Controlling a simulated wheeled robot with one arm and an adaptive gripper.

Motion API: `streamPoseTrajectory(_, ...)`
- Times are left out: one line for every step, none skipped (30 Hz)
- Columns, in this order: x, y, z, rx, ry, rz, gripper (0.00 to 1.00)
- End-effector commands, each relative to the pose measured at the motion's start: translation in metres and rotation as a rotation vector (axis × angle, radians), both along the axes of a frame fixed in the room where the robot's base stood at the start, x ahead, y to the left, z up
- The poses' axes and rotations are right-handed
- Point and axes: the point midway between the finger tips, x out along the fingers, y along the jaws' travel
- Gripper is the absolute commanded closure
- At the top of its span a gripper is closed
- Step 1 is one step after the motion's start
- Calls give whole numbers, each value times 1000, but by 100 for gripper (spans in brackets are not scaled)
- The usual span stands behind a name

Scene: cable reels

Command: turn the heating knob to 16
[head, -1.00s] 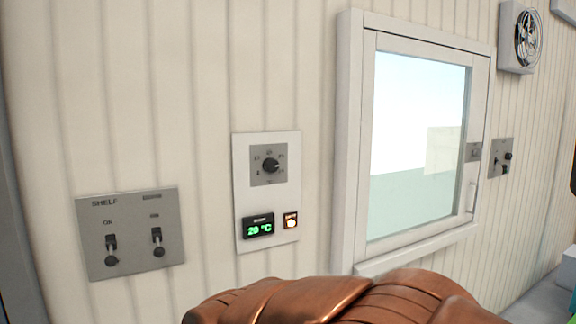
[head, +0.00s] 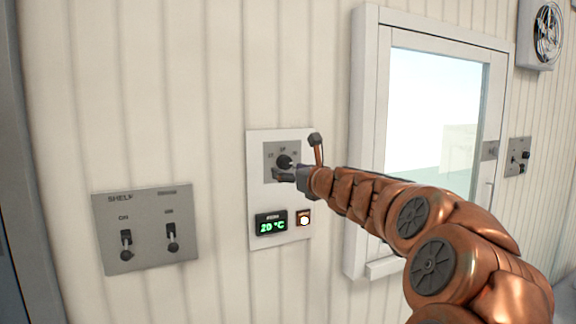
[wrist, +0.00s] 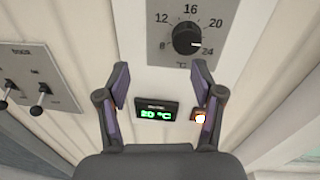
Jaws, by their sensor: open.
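The heating knob (wrist: 187,40) is a round black dial on a grey plate of a white wall panel (head: 254,190). Its scale reads 8, 12, 16, 20 and 24, with 16 at the top. Its pale mark points right, between 20 and 24, nearer 24. The knob (head: 285,161) also shows in the head view, partly beside my gripper. A green display (wrist: 159,114) below it reads 20 °C. My gripper (wrist: 159,72) is open and empty. Its fingers point toward the panel, and the knob lies beyond the right fingertip, apart from it in the wrist view.
A grey shelf switch plate (head: 147,226) with two toggles is to the left. A white-framed window (head: 364,150) is to the right, with a small switch plate and fan beyond.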

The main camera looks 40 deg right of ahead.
Motion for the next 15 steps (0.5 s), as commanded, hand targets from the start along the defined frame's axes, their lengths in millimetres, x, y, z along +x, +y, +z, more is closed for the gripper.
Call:
streamPoseTrajectory(-7, -15, 3, 32, -21, -33, 33)
streamPoseTrajectory(-9, -21, 4, 48, -30, -47, 33)
streamPoseTrajectory(-12, -27, 6, 63, -39, -60, 33)
streamPoseTrajectory(-12, -30, 6, 71, -43, -66, 33)
streamPoseTrajectory(-12, -32, 6, 76, -46, -70, 33)
streamPoseTrajectory(-11, -34, 6, 80, -47, -72, 33)
streamPoseTrajectory(-9, -35, 6, 82, -47, -73, 33)
streamPoseTrajectory(-7, -35, 6, 82, -47, -72, 33)
streamPoseTrajectory(-3, -36, 5, 81, -45, -70, 33)
streamPoseTrajectory(1, -36, 5, 81, -43, -69, 33)
streamPoseTrajectory(5, -37, 4, 81, -42, -68, 33)
streamPoseTrajectory(10, -38, 4, 80, -42, -67, 33)
streamPoseTrajectory(14, -39, 4, 79, -42, -67, 33)
streamPoseTrajectory(17, -40, 4, 78, -42, -67, 33)
streamPoseTrajectory(22, -42, 5, 78, -43, -68, 33)
